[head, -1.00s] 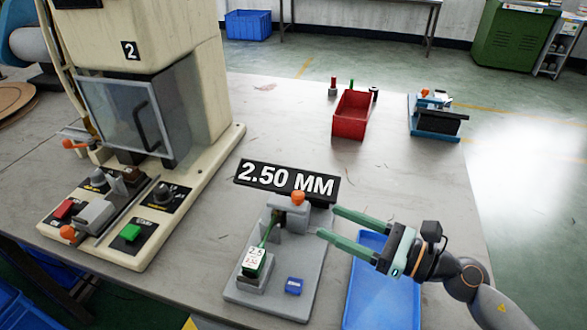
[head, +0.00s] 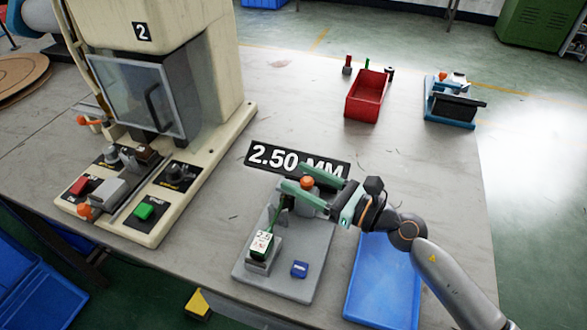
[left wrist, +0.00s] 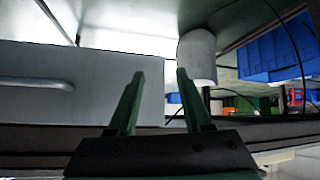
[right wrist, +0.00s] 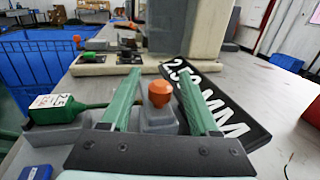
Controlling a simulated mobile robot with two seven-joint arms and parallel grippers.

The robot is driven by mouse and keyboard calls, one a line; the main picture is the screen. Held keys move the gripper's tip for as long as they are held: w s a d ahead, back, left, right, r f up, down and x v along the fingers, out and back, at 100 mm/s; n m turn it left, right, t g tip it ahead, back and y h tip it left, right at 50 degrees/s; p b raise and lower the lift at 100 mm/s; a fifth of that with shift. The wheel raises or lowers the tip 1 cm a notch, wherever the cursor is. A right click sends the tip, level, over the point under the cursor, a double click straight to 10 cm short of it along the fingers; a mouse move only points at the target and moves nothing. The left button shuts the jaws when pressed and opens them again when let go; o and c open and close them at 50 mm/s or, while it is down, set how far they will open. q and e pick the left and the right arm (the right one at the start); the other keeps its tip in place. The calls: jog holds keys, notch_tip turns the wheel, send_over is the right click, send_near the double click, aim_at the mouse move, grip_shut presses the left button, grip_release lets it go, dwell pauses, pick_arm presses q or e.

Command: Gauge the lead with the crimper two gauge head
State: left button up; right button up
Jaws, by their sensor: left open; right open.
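The gauge stand (head: 285,262) is a grey base on the table with an orange knob (head: 307,182) on its post and a black sign reading 2.50 MM (head: 275,158) behind. A green lead (head: 262,243) with a white tag reading 2.5 lies in its front holder, its thin end reaching toward the post. My right gripper (head: 298,180) is open, its green fingers on either side of the knob; in the right wrist view the knob (right wrist: 160,93) stands between the fingers (right wrist: 160,100). Contact is not clear. My left gripper (left wrist: 160,75) is open and empty, away from the lead.
The crimper marked 2 (head: 170,70) stands at the left with red and green buttons in front. A blue tray (head: 385,280) lies right of the gauge stand. A red bin (head: 368,96) and a blue fixture (head: 450,105) stand farther back. The middle tabletop is clear.

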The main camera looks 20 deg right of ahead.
jog(key=shift+x, duration=1.15)
grip_shut()
dwell(0.6)
